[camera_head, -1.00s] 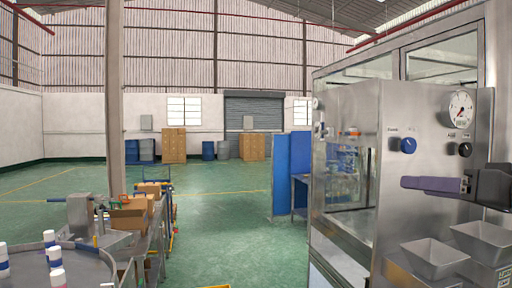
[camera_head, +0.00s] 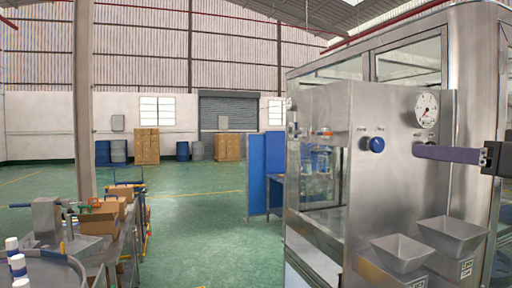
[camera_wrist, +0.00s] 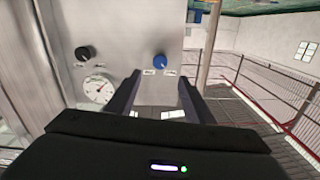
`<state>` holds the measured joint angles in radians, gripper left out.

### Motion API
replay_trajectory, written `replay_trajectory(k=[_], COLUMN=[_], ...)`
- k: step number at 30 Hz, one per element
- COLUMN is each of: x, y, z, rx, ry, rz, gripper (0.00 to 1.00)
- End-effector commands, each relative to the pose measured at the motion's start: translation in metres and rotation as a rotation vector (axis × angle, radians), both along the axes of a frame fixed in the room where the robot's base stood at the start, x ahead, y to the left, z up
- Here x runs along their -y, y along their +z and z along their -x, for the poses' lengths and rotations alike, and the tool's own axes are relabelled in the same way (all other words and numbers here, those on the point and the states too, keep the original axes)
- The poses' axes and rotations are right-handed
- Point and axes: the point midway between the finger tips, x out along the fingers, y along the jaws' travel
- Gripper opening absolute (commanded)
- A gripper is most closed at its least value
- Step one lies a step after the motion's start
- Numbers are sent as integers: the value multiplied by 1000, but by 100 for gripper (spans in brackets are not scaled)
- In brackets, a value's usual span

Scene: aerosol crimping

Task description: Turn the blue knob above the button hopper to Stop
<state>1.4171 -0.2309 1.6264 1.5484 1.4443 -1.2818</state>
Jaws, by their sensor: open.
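The blue knob (camera_head: 377,144) sits on the machine's steel front panel, with a small label on each side of it; the lettering is too small to read. It also shows in the wrist view (camera_wrist: 160,60), beyond and roughly between my fingertips. My gripper (camera_head: 416,151) points at the panel from the right, level with the knob and apart from it. In the wrist view my gripper (camera_wrist: 158,84) has its two fingers spread with nothing between them. A steel hopper (camera_head: 402,250) stands below the knob, with a second hopper (camera_head: 452,236) to its right.
A round gauge (camera_head: 427,108) is right of the knob. A black knob (camera_wrist: 84,52) shows left of the blue one in the wrist view; my gripper seems to hide it in the head view. A glazed enclosure surrounds the panel.

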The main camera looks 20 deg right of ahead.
Motion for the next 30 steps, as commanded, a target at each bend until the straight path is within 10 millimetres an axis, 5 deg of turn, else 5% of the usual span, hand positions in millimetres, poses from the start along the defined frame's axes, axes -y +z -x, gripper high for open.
replay_trajectory(k=[30], x=[-5], y=[0], z=[-111], rx=[0], ry=[6], rz=[-1], gripper=[48])
